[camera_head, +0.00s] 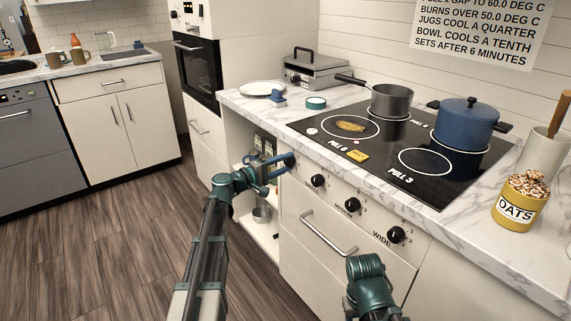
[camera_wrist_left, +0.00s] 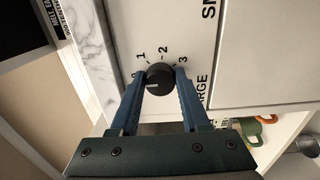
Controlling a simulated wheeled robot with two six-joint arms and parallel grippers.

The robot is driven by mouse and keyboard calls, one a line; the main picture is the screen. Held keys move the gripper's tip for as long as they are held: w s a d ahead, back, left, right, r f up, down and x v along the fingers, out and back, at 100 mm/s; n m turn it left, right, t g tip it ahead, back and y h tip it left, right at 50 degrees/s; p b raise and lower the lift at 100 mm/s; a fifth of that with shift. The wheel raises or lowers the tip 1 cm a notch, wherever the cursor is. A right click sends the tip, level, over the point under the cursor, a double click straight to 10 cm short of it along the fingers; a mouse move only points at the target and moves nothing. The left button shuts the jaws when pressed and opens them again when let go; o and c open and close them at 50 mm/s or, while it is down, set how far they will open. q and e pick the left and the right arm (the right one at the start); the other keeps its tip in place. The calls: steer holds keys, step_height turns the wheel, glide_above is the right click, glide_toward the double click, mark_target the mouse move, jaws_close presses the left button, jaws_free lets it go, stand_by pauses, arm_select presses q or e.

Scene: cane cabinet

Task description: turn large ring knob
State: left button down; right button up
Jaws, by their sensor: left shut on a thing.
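The large ring knob (camera_wrist_left: 160,80) is a round black knob at the far left of the row on the cooker's front panel. In the left wrist view the word LARGE shows partly beside it, with marks 1, 2 and 3 around it. A pale line on the knob points to the left there. My left gripper (camera_head: 287,164) is shut on the knob, with a blue finger on each side of it in the left wrist view (camera_wrist_left: 160,88).
Three more black knobs, small (camera_head: 318,181), medium (camera_head: 353,205) and wide (camera_head: 396,235), run along the panel to the right. A drawer handle (camera_head: 328,235) sticks out below. A grey saucepan (camera_head: 391,101) and a blue pot (camera_head: 466,124) stand on the black hob (camera_head: 345,153).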

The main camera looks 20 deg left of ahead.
arm_select(q)
steer(key=shift+c, duration=1.9)
jaws_free()
steer(key=v, duration=1.4)
steer(key=shift+w, duration=0.1)
